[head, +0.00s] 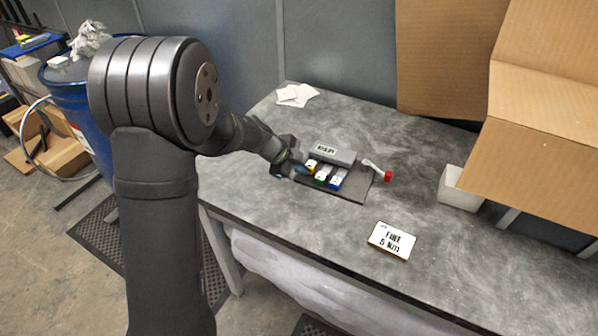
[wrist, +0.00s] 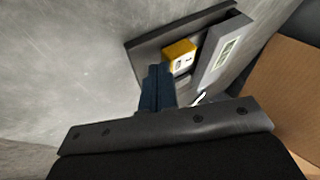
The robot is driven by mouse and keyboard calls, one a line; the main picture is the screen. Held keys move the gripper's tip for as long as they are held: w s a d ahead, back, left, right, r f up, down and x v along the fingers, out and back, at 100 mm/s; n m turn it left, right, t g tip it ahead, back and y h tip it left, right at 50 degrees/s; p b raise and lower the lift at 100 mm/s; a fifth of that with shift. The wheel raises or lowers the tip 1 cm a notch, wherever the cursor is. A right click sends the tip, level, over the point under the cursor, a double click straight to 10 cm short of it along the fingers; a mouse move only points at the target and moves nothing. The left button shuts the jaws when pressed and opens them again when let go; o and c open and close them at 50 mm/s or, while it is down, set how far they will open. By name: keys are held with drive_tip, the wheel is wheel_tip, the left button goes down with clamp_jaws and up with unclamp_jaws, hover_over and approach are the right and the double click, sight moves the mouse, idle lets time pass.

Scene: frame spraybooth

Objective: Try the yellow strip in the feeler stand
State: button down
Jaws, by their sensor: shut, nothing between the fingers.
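The feeler stand is a dark base plate (head: 351,192) on the table with a raised grey block (head: 338,157) bearing a white label along its back. A yellow-bodied piece with a white label (head: 311,164) sits at the stand's left, then a green one (head: 322,176) and a blue one (head: 337,179). In the wrist view the yellow piece (wrist: 180,54) lies just beyond my fingertips. My gripper (head: 302,171) is shut and empty at the stand's left end; it also shows in the wrist view (wrist: 158,72). Whether it touches the yellow piece, I cannot tell.
A pale lever with a red tip (head: 388,176) is at the stand's right. A card marked "5 Nm" (head: 391,241) lies in front on the table. A white open box (head: 459,190) and a large cardboard box (head: 535,165) stand at the right. White papers (head: 296,95) lie behind.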

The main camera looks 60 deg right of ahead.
drive_tip(key=shift+d, duration=0.2)
drive_tip(key=shift+a, duration=0.55)
drive_tip(key=a, duration=0.3)
drive_tip(key=shift+s, duration=0.1)
drive_tip(key=v, duration=1)
